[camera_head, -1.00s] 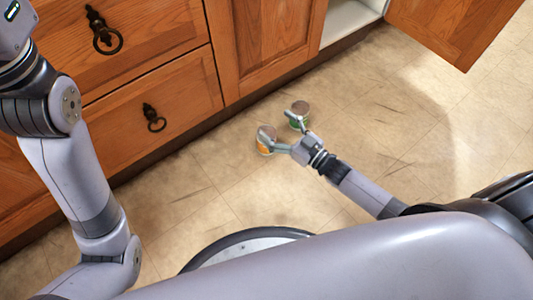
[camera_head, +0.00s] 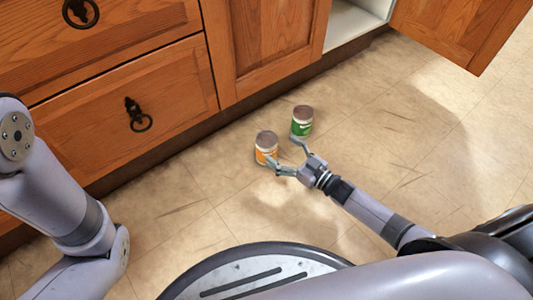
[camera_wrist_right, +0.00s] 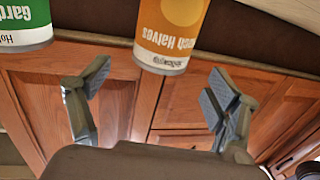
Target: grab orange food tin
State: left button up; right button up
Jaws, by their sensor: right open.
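The orange food tin (camera_head: 265,148) stands upright on the floor, with a brown lid and a pale band. In the right wrist view the orange tin (camera_wrist_right: 172,32) appears upside down, its label partly reading "Halves", cut off by the top edge. My right gripper (camera_head: 285,154) is open and empty, close beside the tin on its near right side. In the wrist view my right gripper's fingers (camera_wrist_right: 158,88) are spread wide, with the tin ahead of the gap and not gripped. My left gripper is out of view; only my left arm shows.
A green tin (camera_head: 302,122) stands just behind and right of the orange one; the green tin (camera_wrist_right: 25,25) also shows in the wrist view. Wooden cabinets (camera_head: 262,45) line the back, with an open door (camera_head: 455,30) at right. The floor (camera_head: 400,140) right of the tins is clear.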

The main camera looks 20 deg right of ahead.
aim_at(266, 138)
jog(key=b+x, duration=0.3)
jog(key=x, duration=0.3)
jog(key=shift+s+f+b, duration=0.1)
jog(key=shift+b, duration=0.25)
jog(key=shift+w+a, duration=0.25)
jog(key=shift+w, duration=0.05)
jog(key=c, duration=1.6)
jog(key=shift+r, duration=0.25)
jog(key=shift+c, duration=0.6)
